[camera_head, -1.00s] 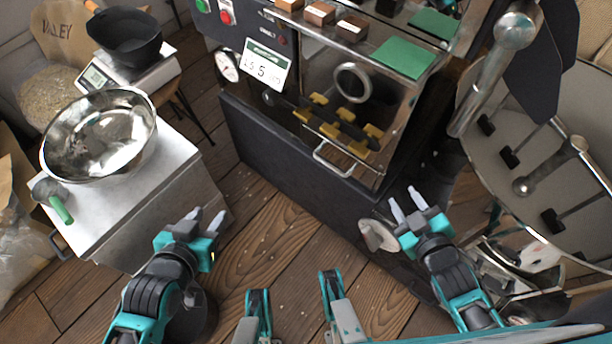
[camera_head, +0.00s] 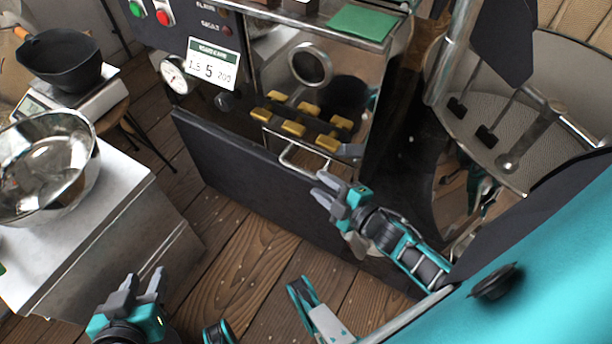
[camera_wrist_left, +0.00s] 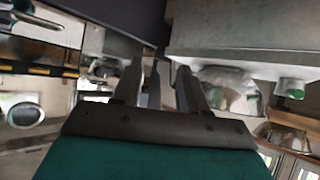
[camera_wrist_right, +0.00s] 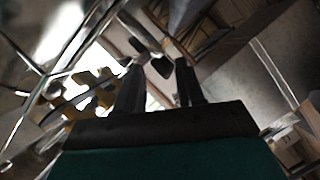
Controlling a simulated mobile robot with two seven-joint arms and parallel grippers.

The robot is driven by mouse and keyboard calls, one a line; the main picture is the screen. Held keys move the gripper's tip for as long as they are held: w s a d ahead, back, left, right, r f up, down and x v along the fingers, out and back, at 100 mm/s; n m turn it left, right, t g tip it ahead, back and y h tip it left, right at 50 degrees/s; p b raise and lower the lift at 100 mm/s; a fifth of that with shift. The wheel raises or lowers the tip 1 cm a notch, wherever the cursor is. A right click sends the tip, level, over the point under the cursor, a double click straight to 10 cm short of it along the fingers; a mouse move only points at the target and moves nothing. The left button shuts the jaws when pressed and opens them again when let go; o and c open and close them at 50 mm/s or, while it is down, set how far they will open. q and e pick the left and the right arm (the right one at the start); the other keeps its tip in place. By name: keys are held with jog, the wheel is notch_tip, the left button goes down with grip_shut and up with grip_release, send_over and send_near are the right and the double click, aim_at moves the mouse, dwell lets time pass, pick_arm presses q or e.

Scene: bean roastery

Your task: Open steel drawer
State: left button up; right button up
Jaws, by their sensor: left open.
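My right gripper (camera_head: 322,187) is open just below and beside the right end of the handle. I cannot tell whether a finger touches the bar. In the right wrist view its fingers (camera_wrist_right: 157,80) stand apart with nothing clearly between them. My left gripper (camera_head: 144,281) is open and empty above the floor at lower left, away from the drawer; its fingers (camera_wrist_left: 159,80) show in the left wrist view.
A white-topped cabinet (camera_head: 125,180) with a steel bowl (camera_head: 45,165) stands at left. A black pan (camera_head: 62,62) rests on a scale behind it. A round cooling tray (camera_head: 545,165) is at right. Wooden floor (camera_head: 245,262) lies clear before the roaster.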

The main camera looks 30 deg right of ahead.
aim_at(307, 175)
jog(key=b+x, duration=0.1)
jog(key=x, duration=0.5)
jog(key=shift+w+a, duration=0.1)
jog(key=shift+c, duration=0.2)
grip_shut()
